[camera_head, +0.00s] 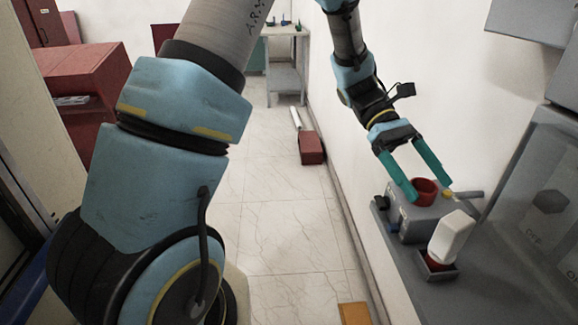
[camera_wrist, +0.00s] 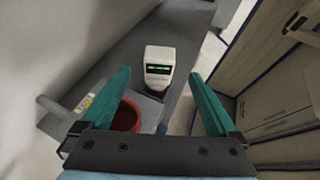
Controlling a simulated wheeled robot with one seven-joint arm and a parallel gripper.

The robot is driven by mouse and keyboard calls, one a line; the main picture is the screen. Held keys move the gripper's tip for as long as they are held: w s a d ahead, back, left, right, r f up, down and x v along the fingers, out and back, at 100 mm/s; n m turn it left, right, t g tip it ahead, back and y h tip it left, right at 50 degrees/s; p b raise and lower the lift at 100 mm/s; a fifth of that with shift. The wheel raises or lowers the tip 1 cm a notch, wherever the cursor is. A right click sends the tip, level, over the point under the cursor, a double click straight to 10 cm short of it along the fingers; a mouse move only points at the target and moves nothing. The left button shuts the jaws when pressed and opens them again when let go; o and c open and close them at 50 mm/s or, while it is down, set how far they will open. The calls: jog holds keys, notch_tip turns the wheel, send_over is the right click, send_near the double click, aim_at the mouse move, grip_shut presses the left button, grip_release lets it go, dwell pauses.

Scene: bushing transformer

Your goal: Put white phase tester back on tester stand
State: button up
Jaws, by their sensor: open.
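The white phase tester (camera_head: 452,238) stands, leaning a little to the right in the head view, with its lower end in a small dark holder with a red inside (camera_head: 437,266). This holder looks like the tester stand. In the wrist view the tester (camera_wrist: 158,66) shows a dark panel with green marks, and its lower end is hard to make out. My gripper (camera_head: 430,186) is open and empty. Its two teal fingers are spread near the red round cup, apart from the tester. In the wrist view the tester appears beyond and between the fingertips (camera_wrist: 160,78).
A grey box (camera_head: 403,222) with a red round cup (camera_head: 425,191) sits beside the tester on a narrow grey shelf (camera_head: 404,274) along the wall. A grey cabinet (camera_head: 545,215) stands to the right. A red box (camera_head: 311,148) lies on the floor, which is otherwise mostly clear.

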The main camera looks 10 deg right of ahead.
jog(key=w+a+f+m+t+y, duration=0.1)
jog(key=w+a+t, duration=0.3)
jog(key=a, duration=0.7)
jog(key=w+a+f+m+t+y, duration=0.1)
jog(key=w+a+t, duration=0.3)
jog(key=a, duration=0.8)
jog(key=w+a+f+m+t+y, duration=0.1)
jog(key=w+a+m+t+y, duration=0.1)
jog(key=a, duration=1)
jog(key=w+m+t, duration=0.1)
jog(key=w+t, duration=0.1)
jog(key=t, duration=0.1)
jog(key=shift+w+a+f+t, duration=0.2)
jog(key=shift+w+a+t, duration=0.05)
jog(key=shift+w+t, duration=0.15)
